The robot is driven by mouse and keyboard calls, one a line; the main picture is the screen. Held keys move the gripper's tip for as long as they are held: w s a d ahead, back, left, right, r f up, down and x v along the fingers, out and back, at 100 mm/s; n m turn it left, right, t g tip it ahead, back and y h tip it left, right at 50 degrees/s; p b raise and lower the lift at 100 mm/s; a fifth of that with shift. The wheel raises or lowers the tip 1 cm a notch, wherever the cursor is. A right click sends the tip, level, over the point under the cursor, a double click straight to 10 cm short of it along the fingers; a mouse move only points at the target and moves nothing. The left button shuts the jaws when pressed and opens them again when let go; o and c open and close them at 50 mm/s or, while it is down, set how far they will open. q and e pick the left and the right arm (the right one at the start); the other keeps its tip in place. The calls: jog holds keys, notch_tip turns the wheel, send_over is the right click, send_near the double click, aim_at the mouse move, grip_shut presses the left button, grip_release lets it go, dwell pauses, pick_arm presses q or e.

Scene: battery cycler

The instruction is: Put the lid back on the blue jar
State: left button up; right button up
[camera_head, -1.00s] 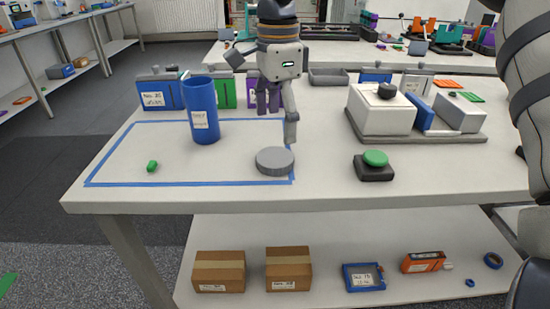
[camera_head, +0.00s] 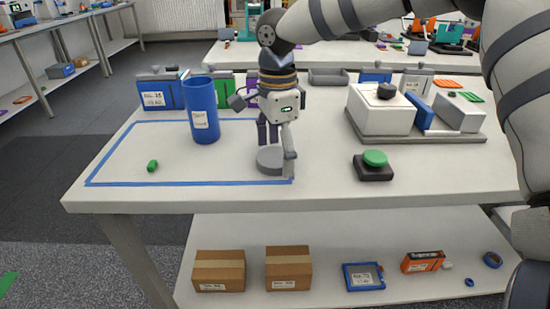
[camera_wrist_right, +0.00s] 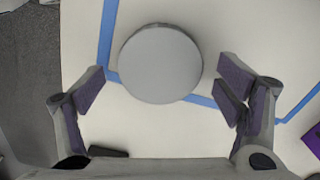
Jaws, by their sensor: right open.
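The blue jar (camera_head: 204,112) stands upright, with a white label, inside the blue tape outline on the table. A grey round lid (camera_head: 271,160) lies flat on the table at the right edge of the outline; it also shows in the right wrist view (camera_wrist_right: 160,63). My right gripper (camera_head: 276,153) is open just above the lid, its fingers pointing down and partly hiding it. In the right wrist view the fingers (camera_wrist_right: 158,88) are spread wide, with the lid ahead and roughly between them, not gripped. My left gripper is not in view.
A small green piece (camera_head: 152,166) lies in the outline. A green button on a black base (camera_head: 374,166) stands right of the lid. A white device (camera_head: 381,110) is at the back right. Blue and green binders stand behind the jar.

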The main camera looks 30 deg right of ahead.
aim_at(277, 156)
jog(key=c, duration=1)
jog(key=shift+r, duration=0.1)
jog(key=shift+r, duration=0.3)
notch_tip(277, 156, up, 3)
jog(key=shift+f, duration=0.1)
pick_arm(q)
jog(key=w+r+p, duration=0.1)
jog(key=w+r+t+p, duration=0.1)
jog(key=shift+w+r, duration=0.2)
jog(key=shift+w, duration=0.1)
pick_arm(e)
jog(key=s+a+r, duration=0.2)
jog(key=s+r, duration=0.1)
jog(key=s, duration=0.1)
jog(key=s+a+r, duration=0.5)
jog(key=s+r, duration=0.1)
jog(key=s, duration=0.1)
jog(key=shift+s+a+r, duration=0.25)
jog(key=shift+s+a, duration=0.1)
